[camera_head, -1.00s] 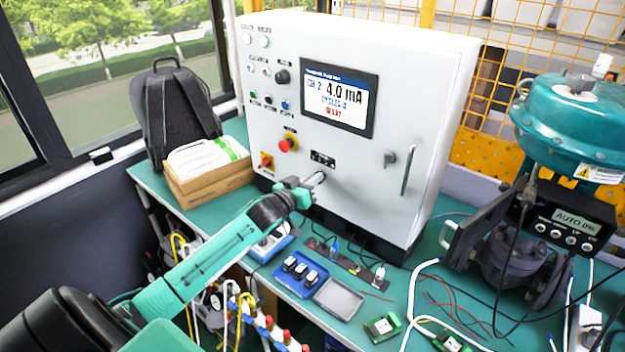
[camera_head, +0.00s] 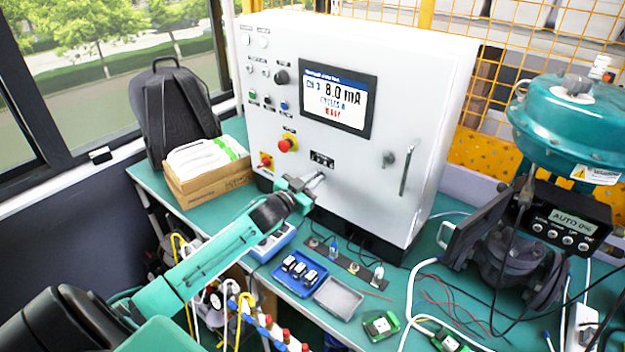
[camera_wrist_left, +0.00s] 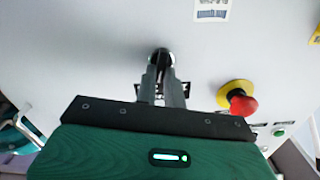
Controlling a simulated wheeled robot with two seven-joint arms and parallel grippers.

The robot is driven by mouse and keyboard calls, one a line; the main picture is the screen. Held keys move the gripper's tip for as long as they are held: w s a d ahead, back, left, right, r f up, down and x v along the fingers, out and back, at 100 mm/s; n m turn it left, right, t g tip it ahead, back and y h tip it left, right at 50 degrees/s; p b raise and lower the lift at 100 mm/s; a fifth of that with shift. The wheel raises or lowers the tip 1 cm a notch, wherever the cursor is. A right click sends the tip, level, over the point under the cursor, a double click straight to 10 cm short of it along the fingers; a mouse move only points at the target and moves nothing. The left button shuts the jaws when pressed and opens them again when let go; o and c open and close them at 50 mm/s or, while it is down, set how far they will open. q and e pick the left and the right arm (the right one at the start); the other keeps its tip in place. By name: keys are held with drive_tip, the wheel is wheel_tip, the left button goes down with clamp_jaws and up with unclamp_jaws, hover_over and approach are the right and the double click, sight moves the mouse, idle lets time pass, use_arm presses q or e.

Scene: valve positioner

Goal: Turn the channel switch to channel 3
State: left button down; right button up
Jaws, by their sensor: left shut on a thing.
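The grey control cabinet (camera_head: 395,85) stands on the green bench. Its display (camera_head: 338,98) reads CH 3, 8.0 mA, with smaller lines below. My left gripper (camera_head: 315,180) is at the lower front of the cabinet, under a small black label. In the left wrist view its narrow fingers (camera_wrist_left: 162,82) are shut on the channel switch (camera_wrist_left: 162,56), a dark knob with a bright rim. The fingers hide most of the switch, so its pointer cannot be read. My right gripper does not show.
A red emergency stop (camera_head: 288,145) and a red-yellow switch (camera_head: 265,160) sit near the gripper. A blue tray (camera_head: 300,274) and a grey tray (camera_head: 338,298) lie on the bench below. The teal valve (camera_head: 570,120) stands at the right.

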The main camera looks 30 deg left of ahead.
use_arm(q)
drive_tip(key=shift+m, duration=0.3)
drive_tip(key=c, duration=1.5)
unclamp_jaws()
drive_tip(key=shift+s, duration=0.1)
drive_tip(key=s+a+b, duration=0.1)
drive_tip(key=s+b, duration=0.2)
drive_tip(key=s, duration=1)
drive_tip(key=shift+s, duration=0.3)
